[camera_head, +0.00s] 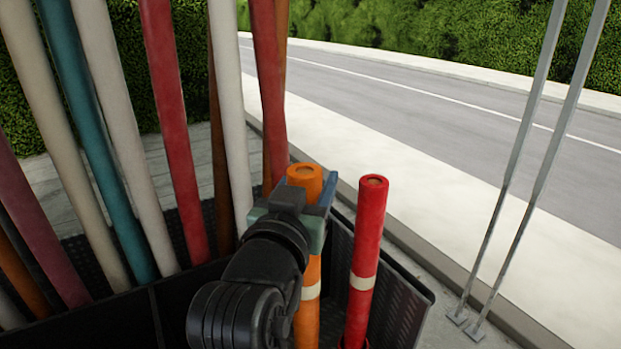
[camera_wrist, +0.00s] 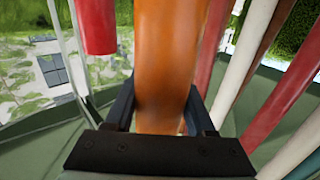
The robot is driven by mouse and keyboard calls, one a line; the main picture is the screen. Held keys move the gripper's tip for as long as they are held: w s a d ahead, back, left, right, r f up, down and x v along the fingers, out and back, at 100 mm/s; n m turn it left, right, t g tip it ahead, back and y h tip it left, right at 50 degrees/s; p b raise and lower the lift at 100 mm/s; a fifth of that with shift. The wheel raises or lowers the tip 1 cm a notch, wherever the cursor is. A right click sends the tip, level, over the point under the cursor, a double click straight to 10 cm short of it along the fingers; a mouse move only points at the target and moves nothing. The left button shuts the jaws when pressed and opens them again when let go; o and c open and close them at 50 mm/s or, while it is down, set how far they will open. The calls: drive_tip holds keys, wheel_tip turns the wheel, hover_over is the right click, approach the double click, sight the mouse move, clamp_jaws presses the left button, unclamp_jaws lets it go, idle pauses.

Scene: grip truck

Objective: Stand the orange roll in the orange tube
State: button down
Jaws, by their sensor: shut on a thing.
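My gripper (camera_head: 318,207) is shut on the orange roll (camera_head: 306,273), with the roll between its two fingers. The wrist view also shows the orange roll (camera_wrist: 165,60) held between the fingers (camera_wrist: 158,108). The roll looks close to upright, with a pale band below the gripper. Its lower end runs out of the head view, so I cannot tell whether it stands in a tube. I cannot make out the orange tube in either view.
A red roll (camera_head: 366,240) with a pale band stands upright close to the right. Several long rolls, including a teal one (camera_head: 95,140), lean at the left above a dark bin. Two grey poles (camera_head: 520,170) stand at the right, beside a pale pavement (camera_head: 430,150).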

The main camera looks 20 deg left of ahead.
drive_tip(key=shift+f+b, duration=1.5)
drive_tip(key=shift+f, duration=0.9)
drive_tip(key=shift+c, duration=0.9)
unclamp_jaws()
drive_tip(key=shift+f, duration=0.1)
drive_tip(key=shift+b, duration=0.3)
